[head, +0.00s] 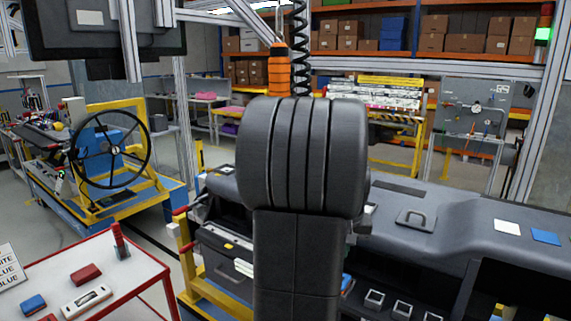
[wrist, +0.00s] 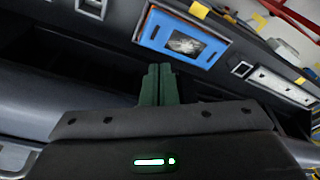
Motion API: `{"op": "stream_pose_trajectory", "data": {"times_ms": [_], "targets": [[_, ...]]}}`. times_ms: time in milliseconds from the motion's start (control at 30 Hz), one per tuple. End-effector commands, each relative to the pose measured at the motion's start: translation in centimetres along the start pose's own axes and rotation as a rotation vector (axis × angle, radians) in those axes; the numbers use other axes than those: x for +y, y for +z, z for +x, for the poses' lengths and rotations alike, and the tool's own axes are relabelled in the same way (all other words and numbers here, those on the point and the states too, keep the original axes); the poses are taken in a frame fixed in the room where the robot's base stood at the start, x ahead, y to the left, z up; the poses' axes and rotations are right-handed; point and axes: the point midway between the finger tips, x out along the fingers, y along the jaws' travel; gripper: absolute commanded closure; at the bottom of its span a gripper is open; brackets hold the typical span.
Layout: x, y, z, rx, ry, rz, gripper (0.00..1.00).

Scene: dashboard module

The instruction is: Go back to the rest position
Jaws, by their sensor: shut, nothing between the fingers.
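My gripper (wrist: 158,85) shows in the wrist view as two green fingers pressed together, with nothing between them. It points at the dashboard module (wrist: 45,60), whose dark surface fills much of that view. A blue-framed panel with a small screen (wrist: 184,42) lies just beyond the fingertips. In the head view my own dark arm stands in the middle and hides the centre of the dashboard module (head: 463,222); my gripper is not visible there.
A white table with a red edge (head: 137,272) stands at the lower left, with a red block (head: 86,273) and a blue block (head: 33,304) on it. A steering wheel (head: 110,150) on a yellow frame is behind it. An orange tool (head: 279,70) hangs behind my arm.

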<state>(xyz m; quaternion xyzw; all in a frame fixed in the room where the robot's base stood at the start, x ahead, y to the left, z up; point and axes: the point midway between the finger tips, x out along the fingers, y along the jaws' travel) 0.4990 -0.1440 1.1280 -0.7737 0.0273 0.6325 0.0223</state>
Motion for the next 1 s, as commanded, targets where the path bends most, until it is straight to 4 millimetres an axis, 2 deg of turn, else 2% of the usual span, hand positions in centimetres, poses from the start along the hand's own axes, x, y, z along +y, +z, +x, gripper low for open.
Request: {"op": "stream_pose_trajectory", "data": {"times_ms": [600,1000], "targets": [[0.0,1.3,6.3,-0.001,0.000,0.000,1.00],[0.0,1.3,6.6,0.000,0.000,0.000,1.00]]}}
